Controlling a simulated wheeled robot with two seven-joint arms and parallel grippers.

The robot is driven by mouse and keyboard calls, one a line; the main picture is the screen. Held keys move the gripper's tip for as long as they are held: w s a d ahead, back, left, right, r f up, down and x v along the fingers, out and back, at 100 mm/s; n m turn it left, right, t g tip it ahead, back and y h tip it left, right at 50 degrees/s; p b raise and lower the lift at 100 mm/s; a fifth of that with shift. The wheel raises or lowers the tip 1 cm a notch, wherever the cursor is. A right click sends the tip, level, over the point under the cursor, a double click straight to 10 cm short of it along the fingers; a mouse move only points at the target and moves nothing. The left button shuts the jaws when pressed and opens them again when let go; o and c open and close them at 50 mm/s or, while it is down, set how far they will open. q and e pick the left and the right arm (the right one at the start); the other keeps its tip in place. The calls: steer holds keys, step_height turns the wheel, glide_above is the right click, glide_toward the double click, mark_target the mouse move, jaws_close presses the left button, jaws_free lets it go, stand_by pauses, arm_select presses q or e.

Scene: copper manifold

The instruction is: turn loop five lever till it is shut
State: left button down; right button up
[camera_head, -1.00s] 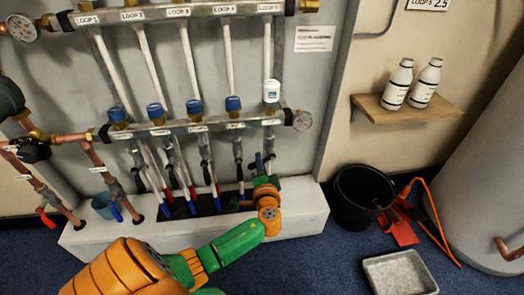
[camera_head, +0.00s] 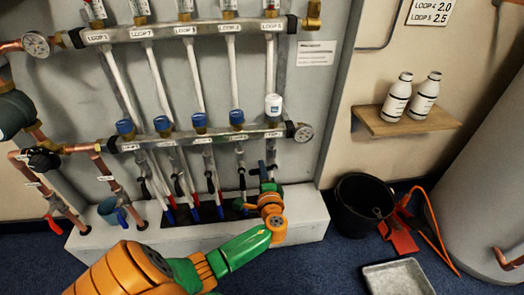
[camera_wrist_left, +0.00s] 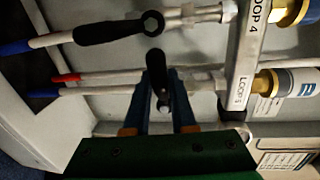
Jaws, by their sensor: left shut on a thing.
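The loop five lever (camera_wrist_left: 155,65) is a black handle in the left wrist view. It lies between the two fingers of my left gripper (camera_wrist_left: 162,100), which is shut on it. The handle points across its pipe, beside the LOOP 5 tag (camera_wrist_left: 240,92). In the head view my left gripper (camera_head: 267,187) is low at the right end of the manifold, below the white-capped loop five valve (camera_head: 273,107); the lever is mostly hidden there. My right gripper is not in view.
The neighbouring loop 4 lever (camera_wrist_left: 115,27) lies along its pipe, close to my fingers. A white plinth (camera_head: 300,218) runs below the manifold. A black bucket (camera_head: 362,203), red dustpan (camera_head: 402,230) and grey tray (camera_head: 398,278) are on the floor to the right.

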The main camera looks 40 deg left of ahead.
arm_select(q)
steer(key=shift+r, duration=0.1)
steer(key=c, duration=0.8)
jaws_free()
steer(key=shift+o, duration=0.2)
steer(key=p+v, duration=0.1)
steer(key=v, duration=0.6)
steer(key=shift+p, duration=0.35)
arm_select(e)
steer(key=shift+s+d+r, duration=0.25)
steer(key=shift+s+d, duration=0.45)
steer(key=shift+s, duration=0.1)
